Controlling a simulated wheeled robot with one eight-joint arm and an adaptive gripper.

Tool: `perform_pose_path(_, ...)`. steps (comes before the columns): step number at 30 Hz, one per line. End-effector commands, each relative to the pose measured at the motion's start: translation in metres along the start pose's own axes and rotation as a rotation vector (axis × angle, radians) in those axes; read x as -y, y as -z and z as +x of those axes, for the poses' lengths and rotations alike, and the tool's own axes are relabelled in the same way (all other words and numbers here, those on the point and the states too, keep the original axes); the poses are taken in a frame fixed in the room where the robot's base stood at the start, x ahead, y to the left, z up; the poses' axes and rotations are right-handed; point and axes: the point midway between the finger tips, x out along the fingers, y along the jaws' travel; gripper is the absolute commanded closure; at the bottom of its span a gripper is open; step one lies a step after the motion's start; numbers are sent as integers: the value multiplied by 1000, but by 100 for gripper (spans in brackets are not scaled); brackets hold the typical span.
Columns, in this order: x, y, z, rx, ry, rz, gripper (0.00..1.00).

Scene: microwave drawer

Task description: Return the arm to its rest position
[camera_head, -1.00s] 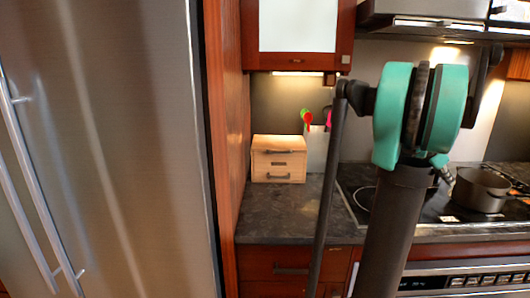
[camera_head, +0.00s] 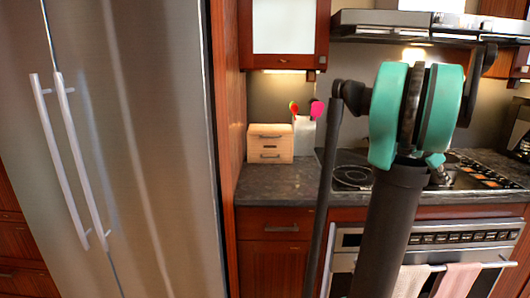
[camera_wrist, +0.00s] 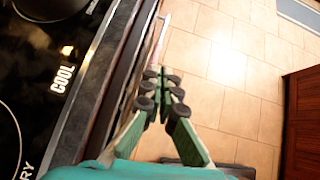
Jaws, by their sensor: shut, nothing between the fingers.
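My gripper (camera_wrist: 165,82) shows in the wrist view, its fingers together and nothing held between them. It points out over the tiled floor, beside the front edge of the stove. In the head view my arm, with its teal joint, stands upright in the right half; the gripper does not show there. The arm hides part of the stove and oven behind it.
The black stovetop (camera_wrist: 50,70) lies close on the left in the wrist view; tiled floor (camera_wrist: 240,65) is open ahead. A steel fridge (camera_head: 140,150) stands left. The counter (camera_head: 275,185) holds a small wooden drawer box (camera_head: 270,143). Towels (camera_head: 460,280) hang from the oven.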

Motion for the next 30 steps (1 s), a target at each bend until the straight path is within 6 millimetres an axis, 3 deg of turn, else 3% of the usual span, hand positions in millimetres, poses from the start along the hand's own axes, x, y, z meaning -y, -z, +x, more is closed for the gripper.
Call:
perform_pose_path(2,0,0,0,0,0,0,100)
perform_pose_path(8,-7,25,-11,-26,-30,78,100)
perform_pose_path(17,-16,84,-35,-98,-86,267,100)
perform_pose_path(23,-20,150,-62,-195,-127,473,100)
perform_pose_path(26,-17,197,-82,-274,-140,614,100)
perform_pose_path(30,-2,282,-114,-431,-127,868,100)
